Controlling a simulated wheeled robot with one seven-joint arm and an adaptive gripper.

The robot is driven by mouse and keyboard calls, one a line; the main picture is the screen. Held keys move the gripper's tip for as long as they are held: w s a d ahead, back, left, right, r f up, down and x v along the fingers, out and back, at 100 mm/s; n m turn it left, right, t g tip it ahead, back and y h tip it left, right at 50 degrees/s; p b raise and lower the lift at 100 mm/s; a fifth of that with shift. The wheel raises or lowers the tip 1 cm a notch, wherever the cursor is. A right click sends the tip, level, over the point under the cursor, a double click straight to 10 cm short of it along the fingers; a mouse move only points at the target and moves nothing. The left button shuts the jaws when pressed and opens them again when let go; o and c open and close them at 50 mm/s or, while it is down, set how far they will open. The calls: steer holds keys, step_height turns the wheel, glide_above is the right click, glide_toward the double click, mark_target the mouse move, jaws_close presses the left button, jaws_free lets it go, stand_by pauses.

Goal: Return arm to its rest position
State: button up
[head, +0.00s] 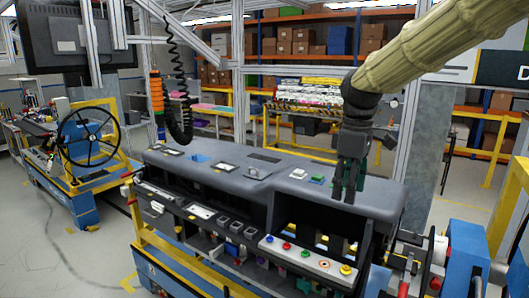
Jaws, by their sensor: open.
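My gripper (346,190) hangs at the end of my arm, which comes in from the upper right with a tan sleeve. Its dark fingers point down and are open, with nothing seen between them. In the picture it overlaps the right part of the grey dashboard module (235,178). I cannot tell how high it is above the top surface. A small green and blue block (316,180) shows on the dashboard just left of the fingers.
The dashboard front carries a white panel with coloured buttons (308,260). A coiled black cable with an orange tool (156,95) hangs at left. A monitor (78,35) and metal posts (238,90) stand around. A steering wheel rig (86,137) is far left. Shelves with boxes are behind.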

steer(key=w+f, duration=0.5)
steer(key=f, duration=0.6)
steer(key=s+a+f+m+y+b, duration=0.1)
steer(key=s+f+m, duration=0.15)
steer(key=f, duration=1.05)
steer(key=s+a+f+m+b, duration=0.1)
steer(key=s+f+m, duration=0.15)
steer(key=f, duration=1.05)
steer(key=s+d+f+m, duration=0.1)
steer(key=s+f, duration=0.6)
steer(key=f, duration=0.2)
steer(key=s+d+f+m, duration=0.1)
steer(key=s+f, duration=0.5)
steer(key=f, duration=0.4)
steer(key=s+d+f+m, duration=0.1)
steer(key=s+f, duration=0.2)
steer(key=s, duration=0.4)
steer(key=s+d+f+m+b, duration=0.1)
steer(key=s+f, duration=0.3)
steer(key=s, duration=0.3)
steer(key=s+d+f+m+h+b, duration=0.1)
steer(key=s+f+m, duration=0.1)
steer(key=s+f, duration=0.2)
steer(key=s, duration=0.3)
steer(key=shift+s, duration=0.15)
